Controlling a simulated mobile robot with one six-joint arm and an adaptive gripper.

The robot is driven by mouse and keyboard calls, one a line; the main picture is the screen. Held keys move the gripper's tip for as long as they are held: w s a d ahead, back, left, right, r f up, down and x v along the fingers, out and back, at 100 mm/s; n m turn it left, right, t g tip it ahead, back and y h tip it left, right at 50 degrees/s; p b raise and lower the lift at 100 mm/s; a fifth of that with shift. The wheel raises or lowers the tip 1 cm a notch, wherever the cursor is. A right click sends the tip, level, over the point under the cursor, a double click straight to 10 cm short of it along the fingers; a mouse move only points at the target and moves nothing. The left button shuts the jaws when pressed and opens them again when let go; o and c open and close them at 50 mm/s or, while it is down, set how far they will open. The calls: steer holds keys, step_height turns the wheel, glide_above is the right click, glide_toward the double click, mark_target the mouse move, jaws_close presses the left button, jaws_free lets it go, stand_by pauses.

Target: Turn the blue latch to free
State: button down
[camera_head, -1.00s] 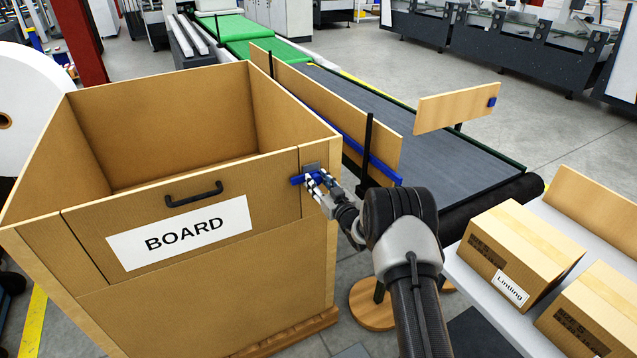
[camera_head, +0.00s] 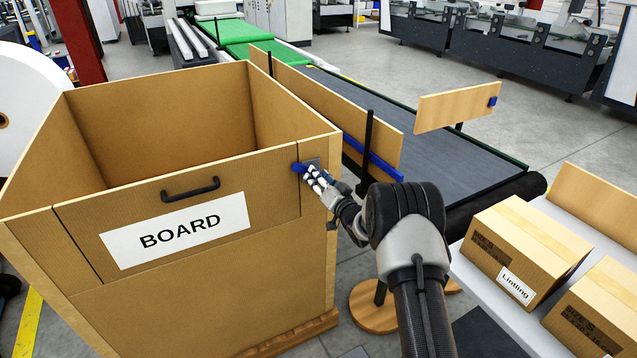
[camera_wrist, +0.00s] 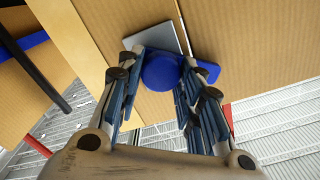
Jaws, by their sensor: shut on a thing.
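The blue latch (camera_head: 299,168) sits at the upper right corner of the front of the large board box (camera_head: 306,268), beside the flap (camera_head: 75,240) with the BOARD label. In the wrist view the latch (camera_wrist: 163,71) shows as a round blue knob with a short bar out to the right, in front of a grey plate (camera_wrist: 156,38). My gripper (camera_head: 308,174) is at the latch, with its fingers on both sides of the knob in the wrist view (camera_wrist: 160,88). It is shut on the latch. Its fingers hide part of the latch in the head view.
The flap has a black handle (camera_head: 190,190). A conveyor (camera_head: 440,150) with an upright wooden guide board (camera_head: 345,115) runs behind the box. Two cartons (camera_head: 525,250) stand on a pale table at the right. The box interior looks empty.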

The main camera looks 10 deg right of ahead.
steer(key=m, duration=1.1)
steer(key=shift+d+f+b, duration=0.1)
steer(key=shift+b, duration=0.3)
steer(key=c, duration=1.1)
jaws_free()
steer(key=v, duration=1.2)
